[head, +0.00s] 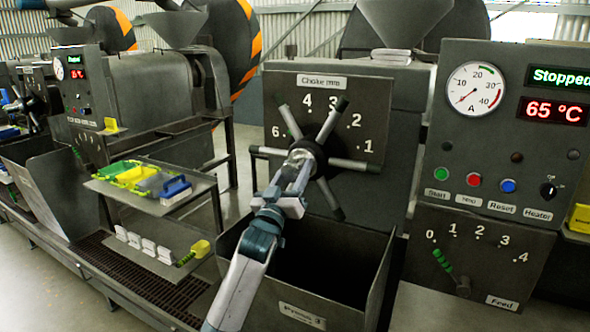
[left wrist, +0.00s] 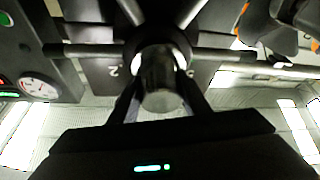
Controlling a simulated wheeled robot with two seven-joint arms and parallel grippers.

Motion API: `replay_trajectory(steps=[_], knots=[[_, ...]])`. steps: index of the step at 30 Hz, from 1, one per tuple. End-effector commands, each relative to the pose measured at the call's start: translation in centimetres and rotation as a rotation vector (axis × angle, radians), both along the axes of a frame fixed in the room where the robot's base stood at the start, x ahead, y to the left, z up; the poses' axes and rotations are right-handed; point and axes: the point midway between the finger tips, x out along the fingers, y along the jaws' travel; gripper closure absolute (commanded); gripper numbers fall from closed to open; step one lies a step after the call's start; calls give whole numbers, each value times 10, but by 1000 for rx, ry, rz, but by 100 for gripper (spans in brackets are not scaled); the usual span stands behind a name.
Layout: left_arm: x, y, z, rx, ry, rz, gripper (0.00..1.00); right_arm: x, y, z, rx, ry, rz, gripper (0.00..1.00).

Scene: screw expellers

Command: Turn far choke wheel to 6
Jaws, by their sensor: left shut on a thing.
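The choke wheel (head: 350,164) of Press 3 has several grey spokes and a dark hub on a plate marked "Choke mm" (head: 375,95). The figures 6, 4, 3, 2 and 1 show around it. One spoke points up-left between 6 and 4, another up-right near 3. I cannot tell which spoke is the pointer. My left gripper (head: 302,160) is shut on the hub, and its arm hides the wheel's lower left. In the left wrist view, the two fingers (left wrist: 160,100) flank the round hub end (left wrist: 160,72). My right gripper is not in view.
A panel (head: 490,130) at the right reads "Stopped" and 65 °C, with a feed lever (head: 443,260) below. An open bin (head: 300,308) labelled Press 3 lies under the wheel. A side table (head: 150,200) holds coloured items. Another press with a wheel (head: 33,103) stands left.

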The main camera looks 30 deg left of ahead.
Motion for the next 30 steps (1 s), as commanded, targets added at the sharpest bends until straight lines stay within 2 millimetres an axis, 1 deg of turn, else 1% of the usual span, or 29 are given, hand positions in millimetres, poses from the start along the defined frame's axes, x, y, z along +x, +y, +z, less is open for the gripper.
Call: replay_trajectory(steps=[6,12,26,27,29,30], knots=[[0,-1,2,-145,-12,0,97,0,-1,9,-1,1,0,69],[0,0,1,-222,-18,1,97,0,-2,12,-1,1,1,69],[0,1,0,-245,-21,1,97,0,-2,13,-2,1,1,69],[0,1,0,-245,-21,1,52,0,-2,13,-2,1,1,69],[0,1,0,-245,-21,1,38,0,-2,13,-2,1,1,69],[0,0,0,-245,-21,1,38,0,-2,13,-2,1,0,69]])
